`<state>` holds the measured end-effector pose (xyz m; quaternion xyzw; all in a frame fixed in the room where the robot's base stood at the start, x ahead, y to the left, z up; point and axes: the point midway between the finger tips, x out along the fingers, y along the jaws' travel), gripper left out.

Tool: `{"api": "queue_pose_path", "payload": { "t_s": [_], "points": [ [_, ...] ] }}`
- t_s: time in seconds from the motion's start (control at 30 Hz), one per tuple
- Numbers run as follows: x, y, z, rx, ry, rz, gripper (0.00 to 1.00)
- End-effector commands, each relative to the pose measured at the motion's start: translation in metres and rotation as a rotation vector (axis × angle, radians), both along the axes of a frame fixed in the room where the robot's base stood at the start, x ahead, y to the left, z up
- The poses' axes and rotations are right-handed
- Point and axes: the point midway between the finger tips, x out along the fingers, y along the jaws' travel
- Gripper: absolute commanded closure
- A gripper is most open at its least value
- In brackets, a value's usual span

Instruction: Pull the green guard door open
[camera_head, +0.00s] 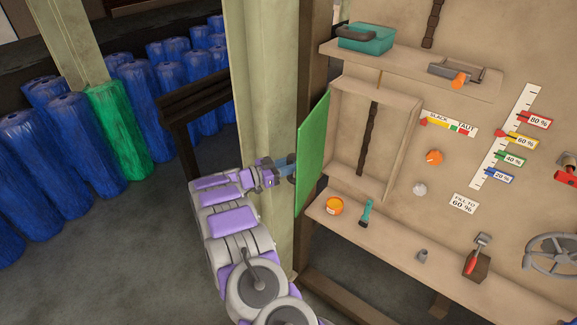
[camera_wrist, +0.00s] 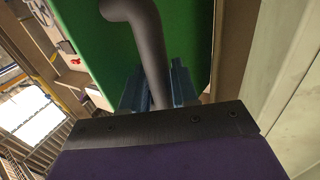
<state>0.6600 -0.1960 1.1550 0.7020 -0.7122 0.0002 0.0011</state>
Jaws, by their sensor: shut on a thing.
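The green guard door (camera_head: 312,152) stands swung out from the left side of a shallow wooden box frame (camera_head: 389,192) on the wall panel, whose inside is exposed. In the wrist view the door's green face (camera_wrist: 95,35) fills the upper middle. A dark grey bent handle (camera_wrist: 147,40) runs down from it between the blue fingers of my gripper (camera_wrist: 160,88). My gripper is shut on this handle. In the head view my gripper (camera_head: 285,168) is at the door's left face, and the handle is mostly hidden by it.
A pale post (camera_head: 262,90) stands close behind my arm. A lower shelf (camera_head: 400,240) carries an orange tin (camera_head: 335,206) and a teal-handled tool (camera_head: 367,213). An upper shelf (camera_head: 410,70) holds a teal box (camera_head: 365,39). Blue rolls and one green roll (camera_head: 118,130) stand at left.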

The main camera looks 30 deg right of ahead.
Motion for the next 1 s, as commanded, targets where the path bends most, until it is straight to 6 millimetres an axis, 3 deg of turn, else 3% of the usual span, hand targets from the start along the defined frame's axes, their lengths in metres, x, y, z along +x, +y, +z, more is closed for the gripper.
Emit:
{"api": "queue_pose_path", "payload": {
  "t_s": [0.1, 0.13, 0.2, 0.57, 0.77, 1.0],
  "points": [
    [0.0, 0.0, 0.0, 0.002, 0.0, 0.0, 1.0],
    [0.0, 0.0, 0.0, 0.002, 0.0, 0.0, 0.7],
    [0.0, 0.0, 0.0, 0.001, 0.0, -0.001, 0.65],
    [0.0, 0.011, 0.0, -0.001, -0.002, 0.002, 0.65],
    [0.001, 0.046, 0.0, -0.003, -0.003, 0.001, 0.65],
    [0.003, 0.101, -0.001, -0.001, -0.001, 0.003, 0.65]
  ]
}}
